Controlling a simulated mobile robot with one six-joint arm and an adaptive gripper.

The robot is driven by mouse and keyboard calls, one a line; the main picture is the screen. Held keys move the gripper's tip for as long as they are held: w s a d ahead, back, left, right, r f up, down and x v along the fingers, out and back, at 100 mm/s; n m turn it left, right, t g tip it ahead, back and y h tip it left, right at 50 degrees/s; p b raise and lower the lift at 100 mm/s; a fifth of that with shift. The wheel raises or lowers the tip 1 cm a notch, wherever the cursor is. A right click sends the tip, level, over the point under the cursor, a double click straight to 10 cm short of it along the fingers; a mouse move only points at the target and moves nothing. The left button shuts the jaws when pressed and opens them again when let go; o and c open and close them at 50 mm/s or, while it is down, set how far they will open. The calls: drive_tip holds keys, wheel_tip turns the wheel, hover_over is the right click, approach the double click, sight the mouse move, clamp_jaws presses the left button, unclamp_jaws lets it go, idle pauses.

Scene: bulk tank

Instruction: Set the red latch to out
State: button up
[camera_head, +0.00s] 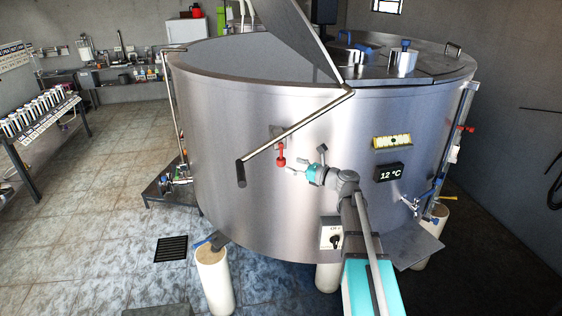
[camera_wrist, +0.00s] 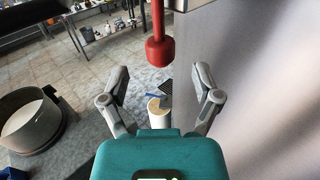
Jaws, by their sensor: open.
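The red latch (camera_head: 281,157) is mounted on the tank's curved steel front, below the long bent handle bar. Its rounded knob hangs downward. In the wrist view the latch (camera_wrist: 160,50) shows as a red rod ending in a knob at the top middle, close to the tank wall. My gripper (camera_head: 294,169) is just right of the latch in the head view. In the wrist view my gripper (camera_wrist: 158,85) is open and empty, with its fingers spread to either side. The knob lies in line with the gap between them, and no contact shows.
The steel tank (camera_head: 240,110) fills the middle. A bent bar (camera_head: 295,130) with a dark grip slants just above the latch. The tiled floor (camera_head: 100,230) at left is mostly clear.

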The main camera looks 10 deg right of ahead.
sight(285, 162)
drive_tip(key=shift+x, duration=2.85)
drive_tip(key=shift+s, duration=0.1)
clamp_jaws()
